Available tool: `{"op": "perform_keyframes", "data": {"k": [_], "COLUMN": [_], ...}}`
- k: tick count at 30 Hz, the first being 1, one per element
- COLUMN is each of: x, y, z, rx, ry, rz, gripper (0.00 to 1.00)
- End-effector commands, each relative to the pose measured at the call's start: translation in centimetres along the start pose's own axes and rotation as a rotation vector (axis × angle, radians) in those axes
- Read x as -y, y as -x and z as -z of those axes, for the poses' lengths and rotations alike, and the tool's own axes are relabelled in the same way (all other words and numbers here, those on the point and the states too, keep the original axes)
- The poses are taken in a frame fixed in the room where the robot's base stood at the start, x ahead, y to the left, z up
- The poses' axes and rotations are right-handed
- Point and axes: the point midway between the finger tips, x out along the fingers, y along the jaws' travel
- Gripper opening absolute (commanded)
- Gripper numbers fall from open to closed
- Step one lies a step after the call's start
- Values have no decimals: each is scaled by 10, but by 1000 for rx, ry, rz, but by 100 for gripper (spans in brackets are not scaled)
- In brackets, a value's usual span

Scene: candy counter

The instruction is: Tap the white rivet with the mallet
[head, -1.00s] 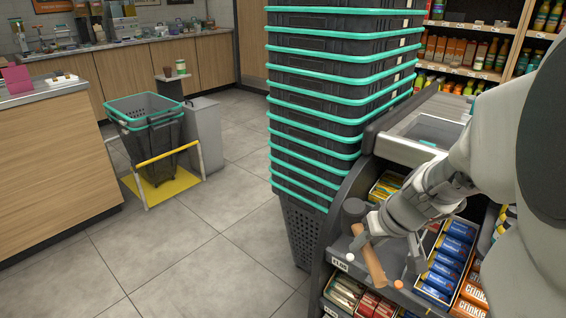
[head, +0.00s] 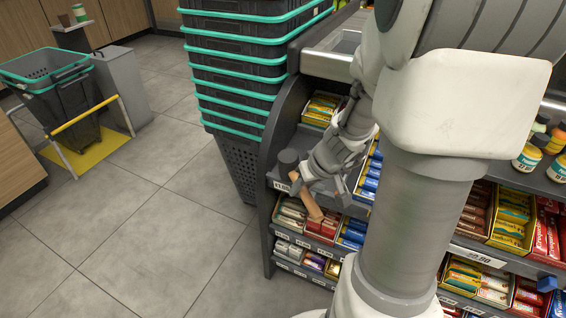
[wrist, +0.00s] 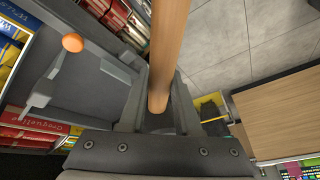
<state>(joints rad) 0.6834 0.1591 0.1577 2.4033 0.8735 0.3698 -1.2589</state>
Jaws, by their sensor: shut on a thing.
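My gripper (head: 300,185) is shut on the mallet's wooden handle (head: 309,204), over the front of the candy counter's upper shelf. In the wrist view the handle (wrist: 168,45) runs between the two fingers of my gripper (wrist: 158,95); the head is out of sight. I cannot make out the white rivet in either current view. An orange round rivet (wrist: 72,42) shows on the grey shelf in the wrist view, apart from the handle.
A tall stack of dark baskets with teal rims (head: 240,75) stands close left of the counter. Candy boxes (head: 322,108) fill the shelves around the gripper. Open tiled floor (head: 150,235) lies to the left, with a yellow-railed basket stand (head: 85,150) beyond.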

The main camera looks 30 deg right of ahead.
Motion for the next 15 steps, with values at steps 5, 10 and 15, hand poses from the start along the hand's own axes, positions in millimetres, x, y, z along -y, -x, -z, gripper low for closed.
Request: {"op": "perform_keyframes", "data": {"k": [5, 10, 15], "x": [10, 20, 24], "y": [42, 74, 88], "z": [16, 26, 30], "rx": [-3, -3, -2], "ry": [2, 2, 0], "rz": [-1, -1, -1], "gripper": [0, 0, 0]}}
